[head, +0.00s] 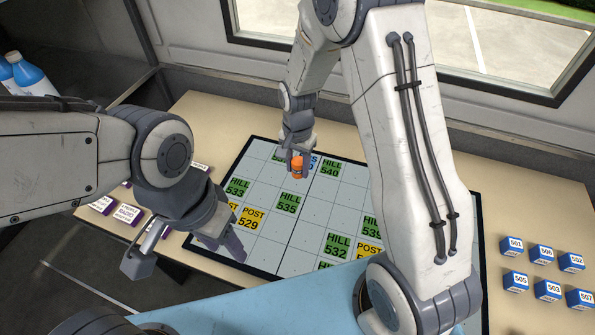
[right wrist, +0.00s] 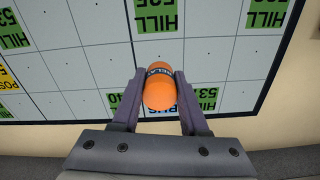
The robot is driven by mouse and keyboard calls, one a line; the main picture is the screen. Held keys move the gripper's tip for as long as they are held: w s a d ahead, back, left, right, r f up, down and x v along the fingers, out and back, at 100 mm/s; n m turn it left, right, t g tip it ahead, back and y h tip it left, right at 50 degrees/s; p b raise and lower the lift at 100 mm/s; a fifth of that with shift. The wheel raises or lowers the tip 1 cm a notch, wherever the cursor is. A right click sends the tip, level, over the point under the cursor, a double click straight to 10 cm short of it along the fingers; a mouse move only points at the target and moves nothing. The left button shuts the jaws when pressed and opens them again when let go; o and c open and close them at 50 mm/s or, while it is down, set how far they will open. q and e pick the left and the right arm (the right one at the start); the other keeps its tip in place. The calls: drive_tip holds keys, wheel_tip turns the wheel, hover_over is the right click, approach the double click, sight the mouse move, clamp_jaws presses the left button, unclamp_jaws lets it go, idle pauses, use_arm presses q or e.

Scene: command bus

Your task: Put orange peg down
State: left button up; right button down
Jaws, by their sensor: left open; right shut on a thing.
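The orange peg (head: 297,173) is a small rounded cylinder with a dark lettered band. It also shows in the right wrist view (right wrist: 159,93). My right gripper (head: 297,166) is shut on it, with one finger on each side, over the far part of the gridded board (head: 297,262). The peg covers part of a cell label with blue lettering, beside HILL 540. I cannot tell whether its lower end touches the board. My left gripper (head: 228,243) is open and empty above the board's near left edge.
Green HILL labels and yellow POST labels mark several board cells; others are blank. Blue numbered blocks (head: 547,290) stand on the right of the beige table (head: 505,200). Purple-edged label blocks (head: 126,213) lie at left. Blue-and-white bottles (head: 28,75) stand far left.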

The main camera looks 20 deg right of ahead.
sight(298, 173)
drive_tip(key=shift+f, duration=1.4)
drive_tip(key=shift+f, duration=0.2)
drive_tip(key=shift+c, duration=2.1)
unclamp_jaws()
drive_tip(key=shift+r, duration=0.1)
